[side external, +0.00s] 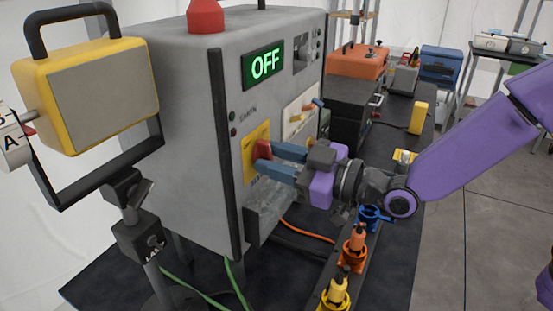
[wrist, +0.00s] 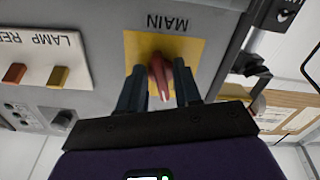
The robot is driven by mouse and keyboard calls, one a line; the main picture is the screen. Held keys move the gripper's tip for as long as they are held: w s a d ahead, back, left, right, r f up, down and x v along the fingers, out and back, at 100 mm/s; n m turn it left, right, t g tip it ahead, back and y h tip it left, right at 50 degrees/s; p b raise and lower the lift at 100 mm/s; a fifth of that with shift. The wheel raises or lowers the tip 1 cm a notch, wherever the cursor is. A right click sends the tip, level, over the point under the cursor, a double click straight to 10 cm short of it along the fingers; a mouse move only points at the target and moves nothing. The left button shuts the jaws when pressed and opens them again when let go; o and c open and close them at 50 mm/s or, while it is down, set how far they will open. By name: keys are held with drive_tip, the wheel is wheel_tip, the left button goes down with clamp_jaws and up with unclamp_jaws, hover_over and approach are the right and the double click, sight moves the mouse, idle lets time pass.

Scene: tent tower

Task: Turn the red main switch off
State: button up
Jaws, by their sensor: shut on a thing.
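The red main switch (side external: 263,149) sits on a yellow plate (side external: 250,152) on the front of the grey cabinet (side external: 185,130). In the wrist view the red handle (wrist: 160,75) lies between my two fingers, below the word MAIN. My gripper (side external: 268,160) is shut on the handle, with its blue fingers on either side of it. The fingers hide part of the handle in the side view. A display (side external: 264,65) on the cabinet reads OFF in green letters.
A white panel (side external: 299,114) with small levers is right of the yellow plate; the wrist view shows it labelled LAMP (wrist: 42,55). A grey box juts out below the switch (side external: 275,208). Coloured connectors (side external: 353,247) stand on the dark table. A yellow lamp (side external: 88,95) stands left.

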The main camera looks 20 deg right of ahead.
drive_tip(key=n, duration=0.5)
drive_tip(key=shift+w+d+r+n, duration=0.1)
drive_tip(key=shift+r+n, duration=0.05)
drive_tip(key=shift+n, duration=0.15)
idle(0.4)
drive_tip(key=o, duration=0.7)
drive_tip(key=shift+c, duration=0.2)
drive_tip(key=v, duration=1.7)
idle(0.4)
drive_tip(key=shift+d, duration=0.15)
